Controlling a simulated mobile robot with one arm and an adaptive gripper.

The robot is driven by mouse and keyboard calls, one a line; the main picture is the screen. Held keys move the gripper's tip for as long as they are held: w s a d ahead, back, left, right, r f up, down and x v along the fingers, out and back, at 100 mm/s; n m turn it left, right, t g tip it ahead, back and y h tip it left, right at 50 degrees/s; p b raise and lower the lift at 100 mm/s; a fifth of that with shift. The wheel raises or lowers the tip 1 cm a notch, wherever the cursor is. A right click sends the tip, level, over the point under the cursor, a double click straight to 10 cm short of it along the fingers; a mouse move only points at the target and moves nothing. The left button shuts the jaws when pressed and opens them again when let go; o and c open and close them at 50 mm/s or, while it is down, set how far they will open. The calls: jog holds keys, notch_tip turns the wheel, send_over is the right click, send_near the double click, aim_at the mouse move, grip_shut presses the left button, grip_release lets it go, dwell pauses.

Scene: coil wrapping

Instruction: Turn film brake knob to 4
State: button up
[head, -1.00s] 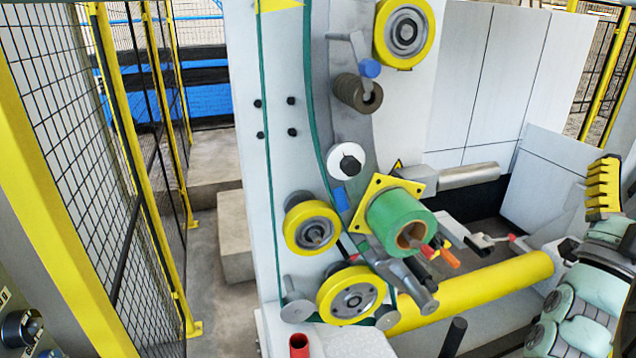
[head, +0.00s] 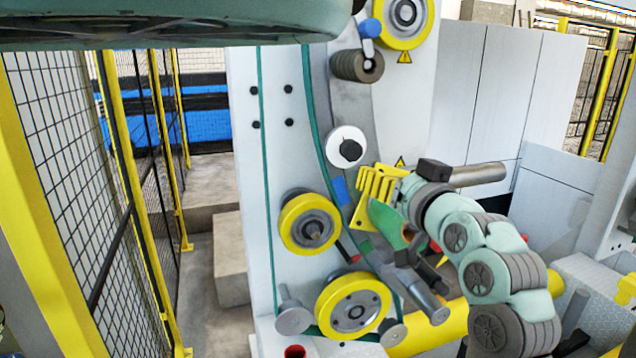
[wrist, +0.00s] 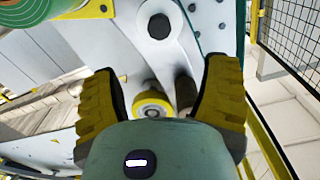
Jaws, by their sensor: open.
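The knob (head: 350,150) is black and sits on a round white dial on the machine's pale front panel, beside a grey curved plate. No numbers are readable on the dial. It also shows at the top of the wrist view (wrist: 160,27), beyond and between my fingers. My gripper (head: 376,188) has yellow ribbed fingers and is just below and right of the dial in the head view. In the wrist view my gripper (wrist: 163,68) has its two fingers wide apart with nothing gripped between them. The knob is apart from the fingers.
A green film roll (head: 386,222) is partly hidden behind my gripper and arm. Yellow-rimmed rollers (head: 310,222) and (head: 353,302) are below the dial, and a dark ribbed spool (head: 356,66) is above it. A mesh fence (head: 75,170) stands at the left.

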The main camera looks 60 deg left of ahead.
aim_at(354, 153)
jog(key=p+x, duration=0.7)
jog(key=x, duration=0.4)
jog(key=shift+a+r, duration=0.15)
jog(key=shift+a, duration=0.25)
jog(key=shift+p+x, duration=0.6)
jog(key=shift+x, duration=1.1)
jog(key=shift+w+a, duration=0.2)
jog(key=shift+a, duration=0.05)
jog(key=shift+o, duration=0.3)
jog(key=c, duration=1.3)
jog(key=shift+f, duration=0.2)
